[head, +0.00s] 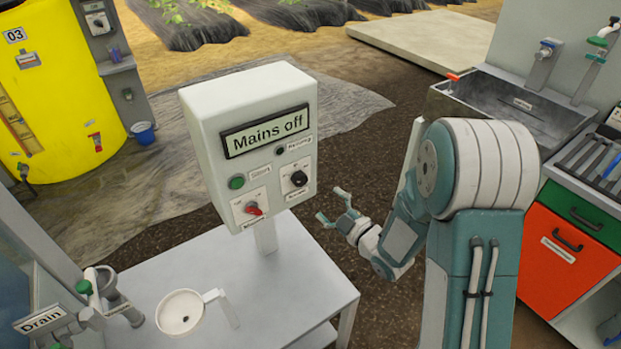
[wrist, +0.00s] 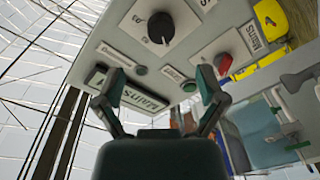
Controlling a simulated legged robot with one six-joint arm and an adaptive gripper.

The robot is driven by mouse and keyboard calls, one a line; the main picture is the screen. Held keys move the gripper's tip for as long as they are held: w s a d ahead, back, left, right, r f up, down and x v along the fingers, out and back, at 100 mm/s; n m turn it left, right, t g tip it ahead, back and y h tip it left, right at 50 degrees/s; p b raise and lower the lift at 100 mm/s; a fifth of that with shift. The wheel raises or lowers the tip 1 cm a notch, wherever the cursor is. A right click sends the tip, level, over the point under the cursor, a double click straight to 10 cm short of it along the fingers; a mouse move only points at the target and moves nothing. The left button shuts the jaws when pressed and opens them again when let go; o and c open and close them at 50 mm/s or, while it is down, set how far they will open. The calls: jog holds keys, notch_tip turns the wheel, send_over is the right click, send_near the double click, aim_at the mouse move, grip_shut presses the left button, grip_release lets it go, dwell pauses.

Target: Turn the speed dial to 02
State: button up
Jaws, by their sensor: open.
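The control box (head: 205,150) stands on a post, and its display (head: 266,131) reads "Mains off". A black round dial (head: 299,178), which looks like the speed dial, sits at the lower right of its face. Its small scale is too blurred to read. The wrist view shows this black dial (wrist: 160,28) at the top, beyond the fingertips. My gripper (head: 332,205) is open and empty, to the right of the box and a little below the dial, apart from it. Both fingers of my gripper (wrist: 161,78) show in the wrist view, with nothing between them.
A red switch (head: 253,209) and a green button (head: 237,183) sit left of the dial. A metal table (head: 250,300) with a white dish (head: 182,311) stands below. A sink (head: 510,105) and an orange cabinet door (head: 560,255) are at the right.

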aim_at(303, 182)
jog(key=x, duration=0.3)
jog(key=a+x, duration=0.1)
jog(key=x, duration=0.1)
jog(key=shift+s, duration=0.3)
jog(key=w, duration=0.1)
jog(key=w+a, duration=0.1)
jog(key=w, duration=0.2)
jog(key=shift+a, duration=0.25)
jog(key=shift+w+a, duration=0.35)
jog(key=shift+a, duration=0.4)
jog(key=c, duration=0.7)
jog(key=shift+d, duration=0.25)
jog(key=c, duration=0.4)
